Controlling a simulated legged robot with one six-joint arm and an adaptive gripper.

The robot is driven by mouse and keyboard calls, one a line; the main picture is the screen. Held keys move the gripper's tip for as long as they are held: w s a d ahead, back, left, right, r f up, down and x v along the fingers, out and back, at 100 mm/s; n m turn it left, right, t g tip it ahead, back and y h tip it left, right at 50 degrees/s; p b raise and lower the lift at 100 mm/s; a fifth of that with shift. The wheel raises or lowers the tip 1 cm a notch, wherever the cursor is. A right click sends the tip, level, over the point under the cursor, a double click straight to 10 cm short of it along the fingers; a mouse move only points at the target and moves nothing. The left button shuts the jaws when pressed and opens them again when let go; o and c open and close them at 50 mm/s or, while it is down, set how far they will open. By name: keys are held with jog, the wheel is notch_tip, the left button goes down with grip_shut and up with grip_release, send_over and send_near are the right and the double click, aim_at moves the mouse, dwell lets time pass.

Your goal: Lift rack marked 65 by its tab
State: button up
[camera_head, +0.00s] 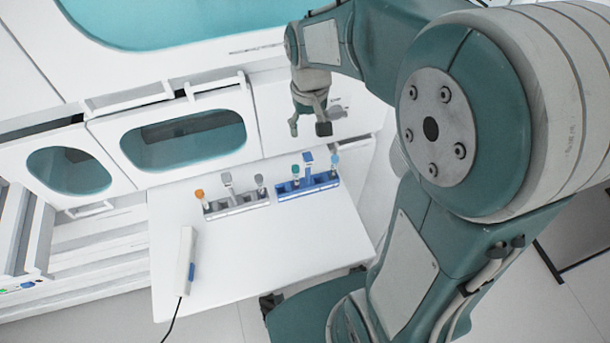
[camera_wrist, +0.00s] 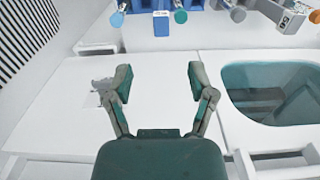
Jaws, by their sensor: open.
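A blue rack (camera_head: 315,183) stands on the white table with capped tubes and an upright blue tab (camera_head: 308,158). A grey rack (camera_head: 237,208) with a grey tab (camera_head: 227,178), an orange-capped tube and a grey-capped tube stands to its left. The blue tab, with a small label, shows at the top of the wrist view (camera_wrist: 161,30); the grey tab is at its upper right (camera_wrist: 292,22). I cannot read 65 on either rack. My gripper (camera_head: 309,124) is open and empty, above the table's back edge, apart from both racks; its fingers show in the wrist view (camera_wrist: 160,82).
A white handheld device (camera_head: 186,260) with a blue button and black cord lies at the table's left. The table's front middle (camera_head: 265,265) is clear. White cabinets with teal windows (camera_head: 183,140) stand close behind the table.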

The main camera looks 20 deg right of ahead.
aim_at(308, 156)
notch_tip(308, 156, down, 6)
jog(key=shift+w+r, duration=0.1)
jog(key=shift+w, duration=0.05)
jog(key=shift+a+f, duration=0.1)
jog(key=shift+f, duration=2.65)
grip_shut()
